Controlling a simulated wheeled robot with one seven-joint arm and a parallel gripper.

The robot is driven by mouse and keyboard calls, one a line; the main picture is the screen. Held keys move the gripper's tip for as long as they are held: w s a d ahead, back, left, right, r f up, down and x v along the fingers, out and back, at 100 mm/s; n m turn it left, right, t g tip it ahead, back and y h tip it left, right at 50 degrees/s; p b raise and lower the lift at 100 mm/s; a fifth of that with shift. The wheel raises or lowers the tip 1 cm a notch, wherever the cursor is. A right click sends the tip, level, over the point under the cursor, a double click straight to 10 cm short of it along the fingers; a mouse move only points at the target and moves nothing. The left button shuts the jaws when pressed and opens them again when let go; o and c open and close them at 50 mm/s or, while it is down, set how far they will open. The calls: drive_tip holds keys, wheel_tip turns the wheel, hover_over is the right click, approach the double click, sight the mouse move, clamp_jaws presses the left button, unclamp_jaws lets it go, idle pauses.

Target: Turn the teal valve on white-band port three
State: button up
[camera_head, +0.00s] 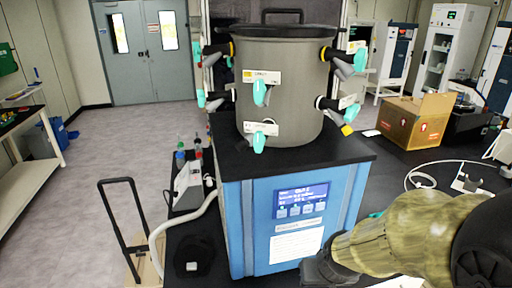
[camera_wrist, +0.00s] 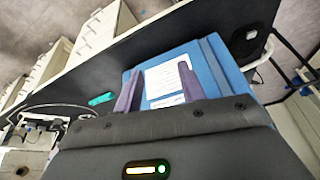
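A grey drum (camera_head: 285,95) with a black lid stands on the blue freeze dryer (camera_head: 240,225). Ports with teal valves ring it. Two teal valves face front, an upper one (camera_head: 259,93) and a lower one (camera_head: 258,142). Others are at the upper right (camera_head: 360,60), lower right (camera_head: 350,113), upper left (camera_head: 199,56) and lower left (camera_head: 201,98). The port labels are too small to read, so I cannot tell which is white-band port three. My gripper (camera_head: 318,272) is low in front of the dryer, well below the valves. In the wrist view its fingers (camera_wrist: 158,88) are apart and empty.
A display panel (camera_head: 302,200) is on the dryer front. A small pump with a white hose (camera_head: 180,225) stands at its left, near a black hand cart (camera_head: 125,230). A cardboard box (camera_head: 412,122) is at the right. A teal item (camera_wrist: 101,99) lies beside the dryer.

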drive_tip(key=w+a+r+n+t+y, duration=0.1)
drive_tip(key=w+a+r+t+y, duration=0.1)
drive_tip(key=w+a+r+t, duration=0.55)
drive_tip(key=m+t+h+b, duration=0.3)
drive_tip(key=m+t+h, duration=0.1)
drive_tip(key=t+h, duration=0.25)
approach(258, 143)
drive_tip(key=a+v, duration=0.1)
drive_tip(key=v, duration=0.8)
drive_tip(key=shift+d+r+g+h, duration=0.15)
drive_tip(key=shift+r+g+h, duration=0.1)
drive_tip(key=shift+r+g, duration=0.2)
drive_tip(key=shift+w, duration=0.15)
drive_tip(key=p+x, duration=0.6)
drive_tip(key=x, duration=1.1)
drive_tip(key=shift+r, duration=0.15)
drive_tip(key=shift+w, duration=0.1)
clamp_jaws()
